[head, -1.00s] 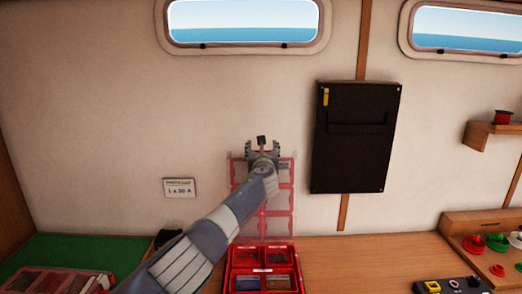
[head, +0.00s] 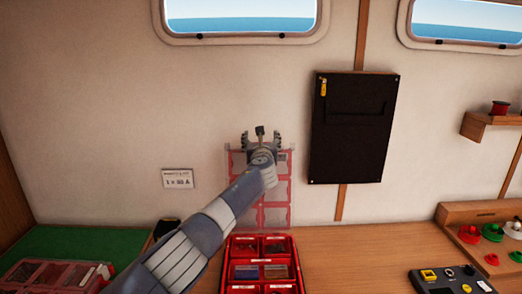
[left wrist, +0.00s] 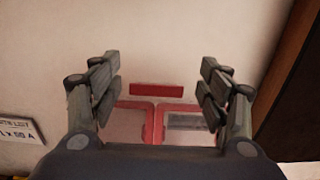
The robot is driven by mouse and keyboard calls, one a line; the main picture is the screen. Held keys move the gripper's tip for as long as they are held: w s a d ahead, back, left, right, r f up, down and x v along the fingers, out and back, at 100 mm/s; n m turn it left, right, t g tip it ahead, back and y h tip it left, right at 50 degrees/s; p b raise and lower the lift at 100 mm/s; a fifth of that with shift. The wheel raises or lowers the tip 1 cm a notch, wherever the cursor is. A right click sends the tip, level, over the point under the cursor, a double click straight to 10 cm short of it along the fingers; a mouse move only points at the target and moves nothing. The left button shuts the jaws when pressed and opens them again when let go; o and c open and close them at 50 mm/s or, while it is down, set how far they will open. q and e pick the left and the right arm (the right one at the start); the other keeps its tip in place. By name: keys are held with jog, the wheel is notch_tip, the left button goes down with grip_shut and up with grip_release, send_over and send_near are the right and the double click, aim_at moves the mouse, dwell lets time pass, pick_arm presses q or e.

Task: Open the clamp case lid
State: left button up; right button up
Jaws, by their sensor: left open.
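The clamp case (head: 229,262) is a red box with several compartments on the wooden worktop, seen in the head view. Its lid (head: 276,213), clear with a red frame, stands up behind it against the wall, open. The lid's red-framed panes (left wrist: 153,126) also show in the left wrist view, with a red bar (left wrist: 157,90) just beyond them. My left gripper (head: 262,138) is at the lid's top edge. Its fingers (left wrist: 159,75) are spread wide, with nothing held between them. My forearm hides part of the lid. My right gripper is not in view.
Another compartment case (head: 20,272) lies at the left by a green mat (head: 70,235). A black panel (head: 350,150) hangs on the wall right of the lid. A dark control box (head: 455,278) sits at the right. The worktop between is clear.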

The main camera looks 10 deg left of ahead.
pick_arm(q)
jog(key=v, duration=1.1)
jog(key=shift+s, duration=0.3)
jog(key=shift+a, duration=0.1)
